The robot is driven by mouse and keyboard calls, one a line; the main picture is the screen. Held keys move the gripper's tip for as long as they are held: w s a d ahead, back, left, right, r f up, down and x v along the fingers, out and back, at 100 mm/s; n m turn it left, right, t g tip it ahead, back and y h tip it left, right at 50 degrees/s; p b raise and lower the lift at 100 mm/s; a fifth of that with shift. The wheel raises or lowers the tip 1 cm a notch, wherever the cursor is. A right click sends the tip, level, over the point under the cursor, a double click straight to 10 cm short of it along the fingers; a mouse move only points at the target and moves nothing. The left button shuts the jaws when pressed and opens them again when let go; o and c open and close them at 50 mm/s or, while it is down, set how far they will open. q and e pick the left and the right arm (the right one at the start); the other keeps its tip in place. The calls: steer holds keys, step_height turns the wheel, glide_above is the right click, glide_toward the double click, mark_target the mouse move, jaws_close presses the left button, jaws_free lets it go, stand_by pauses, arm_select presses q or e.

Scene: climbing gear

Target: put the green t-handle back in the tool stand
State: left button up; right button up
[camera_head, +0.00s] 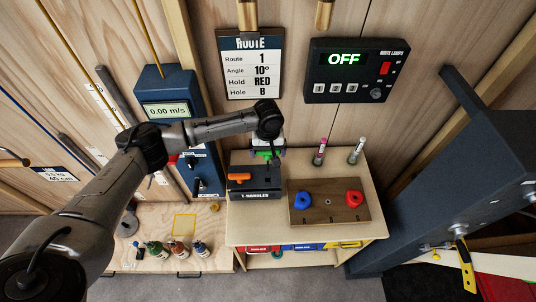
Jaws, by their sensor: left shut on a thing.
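The tool stand (254,195), a dark block marked T-HANDLES, stands at the left of the small wooden table. An orange t-handle (239,177) sits in its left part. My left gripper (268,149) points down over the back right part of the stand, largely hidden by my own wrist. It is shut on the green t-handle (264,154), of which only a small green part shows. The handle's lower part is hidden, so I cannot tell whether it touches the stand. My right gripper is out of view.
Right of the stand lies a brown board (328,212) with a blue hold (303,200) and a red hold (354,198). Two capped tubes stand behind it. A route sign (252,68) and an OFF panel (357,70) hang on the wall. Several bottles stand at lower left.

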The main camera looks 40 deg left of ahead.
mark_target(268, 158)
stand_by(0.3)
arm_select(q)
steer(key=shift+f, duration=0.2)
step_height(268, 158, down, 3)
steer(key=shift+f+p, duration=0.2)
steer(key=shift+p, duration=0.35)
steer(key=shift+f, duration=0.45)
step_height(268, 158, down, 9)
steer(key=b, duration=1)
steer(key=shift+b, duration=0.4)
steer(key=shift+f, duration=1)
steer(key=o, duration=0.7)
steer(key=shift+c, duration=0.2)
